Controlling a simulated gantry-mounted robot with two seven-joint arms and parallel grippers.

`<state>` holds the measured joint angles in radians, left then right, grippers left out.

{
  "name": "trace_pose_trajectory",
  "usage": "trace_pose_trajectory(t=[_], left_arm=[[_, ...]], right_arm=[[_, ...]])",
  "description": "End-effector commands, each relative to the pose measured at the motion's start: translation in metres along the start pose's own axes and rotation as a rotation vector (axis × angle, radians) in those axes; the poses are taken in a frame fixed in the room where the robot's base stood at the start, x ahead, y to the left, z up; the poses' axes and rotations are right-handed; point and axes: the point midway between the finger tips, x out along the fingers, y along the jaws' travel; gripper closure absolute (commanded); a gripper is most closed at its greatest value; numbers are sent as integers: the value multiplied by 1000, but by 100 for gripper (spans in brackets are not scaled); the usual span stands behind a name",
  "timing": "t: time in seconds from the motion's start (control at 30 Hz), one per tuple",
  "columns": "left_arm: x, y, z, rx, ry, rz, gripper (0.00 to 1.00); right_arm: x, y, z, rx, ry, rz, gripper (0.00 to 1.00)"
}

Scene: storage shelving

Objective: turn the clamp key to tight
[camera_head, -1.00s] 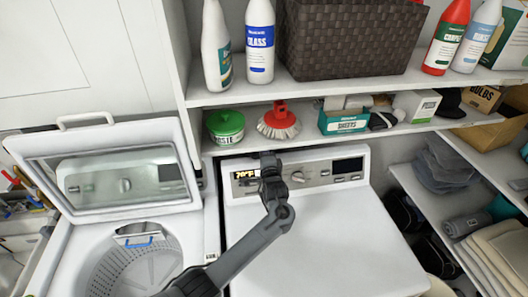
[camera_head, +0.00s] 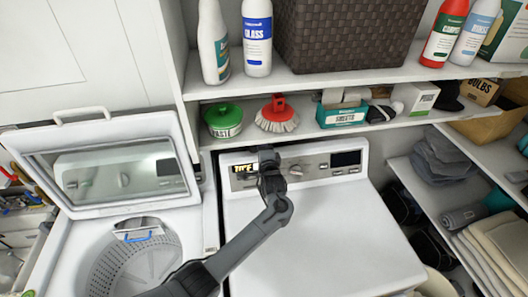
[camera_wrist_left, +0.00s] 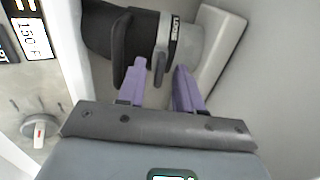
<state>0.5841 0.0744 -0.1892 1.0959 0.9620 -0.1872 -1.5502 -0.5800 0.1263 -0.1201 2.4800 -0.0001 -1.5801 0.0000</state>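In the left wrist view a black hose (camera_wrist_left: 100,32) ends at a pale grey pipe (camera_wrist_left: 193,42). A clamp band (camera_wrist_left: 174,30) with a small printed label circles the joint. A small dark tab (camera_wrist_left: 160,69), which looks like the clamp key, hangs below the band. My left gripper (camera_wrist_left: 160,72) is open, with its purple fingers apart on either side of the tab; I cannot tell if they touch it. In the head view my left gripper (camera_head: 268,163) reaches over the dryer's control panel (camera_head: 313,167), and its fingertips and the clamp are hidden. My right gripper is not in view.
A white dryer (camera_head: 310,235) stands under a shelf (camera_head: 300,135) holding a green tub (camera_head: 224,120) and a red brush (camera_head: 277,115). An open washer (camera_head: 135,262) is at left. In the wrist view a panel with a knob (camera_wrist_left: 40,130) is close on the left.

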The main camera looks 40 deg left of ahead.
Motion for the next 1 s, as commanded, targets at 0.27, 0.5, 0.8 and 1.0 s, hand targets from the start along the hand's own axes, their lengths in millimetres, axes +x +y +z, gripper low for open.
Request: trace_pose_trajectory(t=[0.27, 0.5, 0.8, 1.0], left_arm=[[-32, 3, -1, -2, 4, 1, 65], [-74, 3, -1, -2, 3, 1, 65], [-103, 1, 0, -1, 1, 0, 65], [-106, 0, 0, 0, 1, 1, 65]], right_arm=[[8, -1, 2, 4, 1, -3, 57], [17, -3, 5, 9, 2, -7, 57], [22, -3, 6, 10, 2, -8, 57], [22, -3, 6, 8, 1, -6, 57]])
